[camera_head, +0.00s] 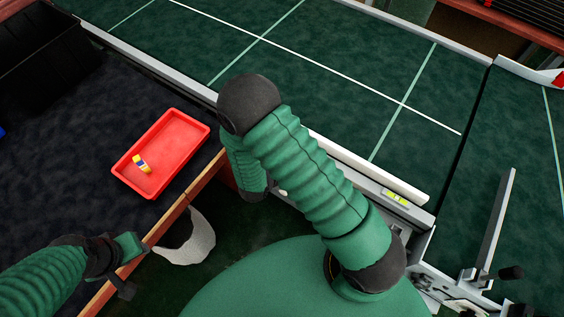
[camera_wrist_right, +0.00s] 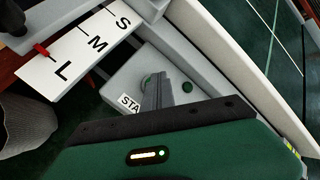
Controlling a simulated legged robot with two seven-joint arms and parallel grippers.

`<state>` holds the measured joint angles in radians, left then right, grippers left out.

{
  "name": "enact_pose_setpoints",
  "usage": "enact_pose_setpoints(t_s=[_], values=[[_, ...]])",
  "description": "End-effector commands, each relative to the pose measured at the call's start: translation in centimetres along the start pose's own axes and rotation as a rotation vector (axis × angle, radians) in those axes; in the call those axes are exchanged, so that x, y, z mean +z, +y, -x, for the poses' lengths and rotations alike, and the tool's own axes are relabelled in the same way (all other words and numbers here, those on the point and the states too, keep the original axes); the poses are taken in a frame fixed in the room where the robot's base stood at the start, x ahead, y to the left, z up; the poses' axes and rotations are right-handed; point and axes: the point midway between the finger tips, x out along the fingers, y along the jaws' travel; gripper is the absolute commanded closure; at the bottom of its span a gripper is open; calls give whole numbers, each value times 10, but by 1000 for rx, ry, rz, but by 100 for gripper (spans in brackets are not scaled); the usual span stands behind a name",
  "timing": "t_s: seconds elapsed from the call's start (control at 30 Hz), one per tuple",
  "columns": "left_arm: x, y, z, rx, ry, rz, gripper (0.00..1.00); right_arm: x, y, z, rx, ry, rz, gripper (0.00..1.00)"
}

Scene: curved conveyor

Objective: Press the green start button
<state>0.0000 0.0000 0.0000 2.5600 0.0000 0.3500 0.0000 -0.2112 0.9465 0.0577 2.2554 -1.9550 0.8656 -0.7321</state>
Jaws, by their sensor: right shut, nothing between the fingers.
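In the right wrist view, a grey control box (camera_wrist_right: 125,82) carries a partly covered "STA" label (camera_wrist_right: 129,103). A green button (camera_wrist_right: 146,80) shows at the tip of my right gripper (camera_wrist_right: 158,82), which partly hides it. A second small green round piece (camera_wrist_right: 187,87) sits to the right of the fingers. My right gripper is shut and empty, its fingers over the box; I cannot tell whether they touch the button. In the head view, my right arm mostly hides this gripper and the box. My left gripper (camera_head: 138,262) is at the lower left by the table edge.
A sign marked S, M, L (camera_wrist_right: 82,46) with a red pointer (camera_wrist_right: 41,50) stands beside the box. A red tray (camera_head: 182,147) holding a small yellow, white and blue item (camera_head: 141,164) lies on the dark table. The green conveyor (camera_head: 330,85) beyond is bare.

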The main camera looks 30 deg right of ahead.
Motion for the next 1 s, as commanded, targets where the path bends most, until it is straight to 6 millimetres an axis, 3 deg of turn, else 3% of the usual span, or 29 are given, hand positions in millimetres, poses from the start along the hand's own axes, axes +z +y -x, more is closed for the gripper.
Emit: enact_pose_setpoints(t_s=[0.23, 0.63, 1.0], values=[[-3, 0, 12, 0, 0, 0, 64, 8, -8, 11, 0, 0, 0, 100], [-3, 0, 14, 0, 0, 0, 64, 9, -9, 13, 0, 0, 0, 100], [-10, 0, 44, 0, 0, 0, 64, 28, -28, 39, 0, 0, 0, 100]])
